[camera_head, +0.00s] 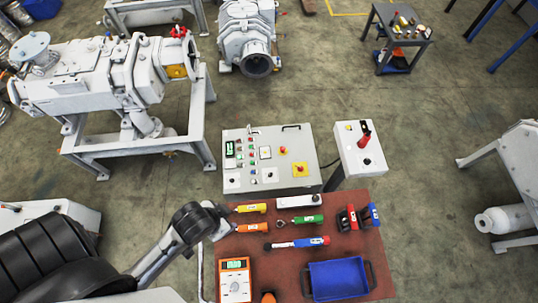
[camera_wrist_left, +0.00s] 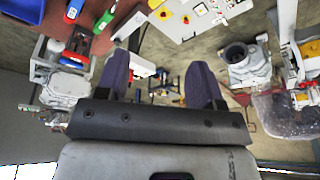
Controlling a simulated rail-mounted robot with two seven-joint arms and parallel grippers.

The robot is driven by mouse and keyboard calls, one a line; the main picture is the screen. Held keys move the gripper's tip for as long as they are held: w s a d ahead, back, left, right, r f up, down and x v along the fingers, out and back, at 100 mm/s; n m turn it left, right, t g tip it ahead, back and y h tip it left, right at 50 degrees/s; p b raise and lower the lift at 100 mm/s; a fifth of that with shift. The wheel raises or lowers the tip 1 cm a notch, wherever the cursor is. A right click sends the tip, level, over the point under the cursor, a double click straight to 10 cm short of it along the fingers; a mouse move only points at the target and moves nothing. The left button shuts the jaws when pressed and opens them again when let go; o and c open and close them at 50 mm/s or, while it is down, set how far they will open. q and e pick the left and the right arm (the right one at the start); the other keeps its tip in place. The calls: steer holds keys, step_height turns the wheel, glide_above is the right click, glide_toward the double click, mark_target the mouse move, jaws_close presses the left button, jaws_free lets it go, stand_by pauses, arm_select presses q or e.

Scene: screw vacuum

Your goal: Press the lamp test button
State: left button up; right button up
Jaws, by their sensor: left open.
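The grey control panel (camera_head: 268,178) stands behind the brown work table, with a small display, rows of small coloured buttons and lamps (camera_head: 252,146), and a red emergency stop on a yellow plate (camera_head: 300,169). The button labels are too small to read, so I cannot tell which is the lamp test button. The panel also shows at the top of the left wrist view (camera_wrist_left: 186,18). My left gripper (camera_wrist_left: 161,85) is open and empty, its two dark fingers apart. In the head view my left arm ends at the table's left edge, short of the panel. My right gripper is out of view.
The brown table (camera_head: 345,240) holds several coloured tools, an orange meter (camera_head: 235,280) and a blue tray (camera_head: 338,280). A smaller grey box (camera_head: 360,150) with a red-handled switch stands right of the panel. A large pump (camera_head: 90,75) on a frame stands at the back left.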

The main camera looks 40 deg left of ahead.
arm_select(q)
steer(key=shift+s+d, duration=0.1)
steer(key=shift+d, duration=0.15)
steer(key=c, duration=0.7)
jaws_close()
steer(key=shift+a, duration=0.2)
steer(key=shift+d, duration=0.2)
